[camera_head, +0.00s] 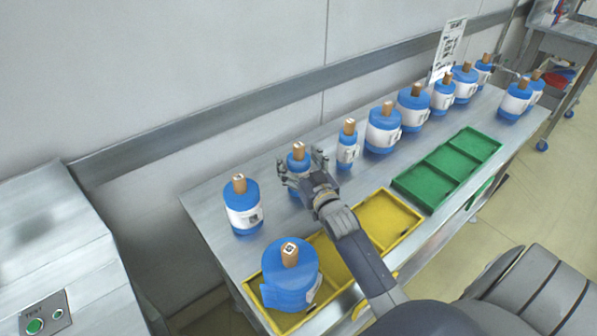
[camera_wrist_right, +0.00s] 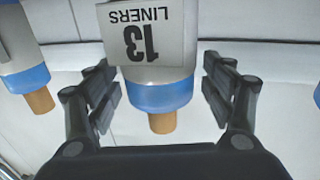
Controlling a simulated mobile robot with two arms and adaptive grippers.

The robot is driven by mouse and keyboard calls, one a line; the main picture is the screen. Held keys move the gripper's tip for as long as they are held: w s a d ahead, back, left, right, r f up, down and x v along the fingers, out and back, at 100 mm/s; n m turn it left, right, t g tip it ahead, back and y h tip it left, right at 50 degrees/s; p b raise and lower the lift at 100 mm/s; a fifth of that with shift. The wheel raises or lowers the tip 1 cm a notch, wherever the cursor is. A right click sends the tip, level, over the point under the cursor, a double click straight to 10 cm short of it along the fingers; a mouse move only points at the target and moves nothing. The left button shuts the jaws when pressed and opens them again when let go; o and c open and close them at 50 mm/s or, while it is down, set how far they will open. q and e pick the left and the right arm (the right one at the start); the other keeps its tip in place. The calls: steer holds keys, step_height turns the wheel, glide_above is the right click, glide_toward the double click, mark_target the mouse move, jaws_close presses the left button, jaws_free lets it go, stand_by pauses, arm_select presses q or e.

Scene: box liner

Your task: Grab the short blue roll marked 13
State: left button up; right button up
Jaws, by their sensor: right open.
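The short blue roll (camera_head: 298,160) stands upright on the steel table, with a brown core sticking out of its top. My right gripper (camera_head: 306,165) is at this roll, and its fingers and wrist hide much of the roll's lower part. In the right wrist view the roll (camera_wrist_right: 160,95) appears upside down, its white label reading "13 LINERS". The open fingers of my right gripper (camera_wrist_right: 158,75) show to either side of it, with gaps visible between them and the roll. My left gripper is not in view.
A wider roll (camera_head: 241,205) stands to the left and a slim roll (camera_head: 347,148) to the right, both close by. Several more rolls line the table's back. A large blue roll (camera_head: 290,284) stands in the yellow tray (camera_head: 381,221). The green tray (camera_head: 447,167) is empty.

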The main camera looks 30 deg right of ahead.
steer(key=c, duration=1.4)
steer(key=shift+r, duration=0.1)
steer(key=shift+r, duration=0.1)
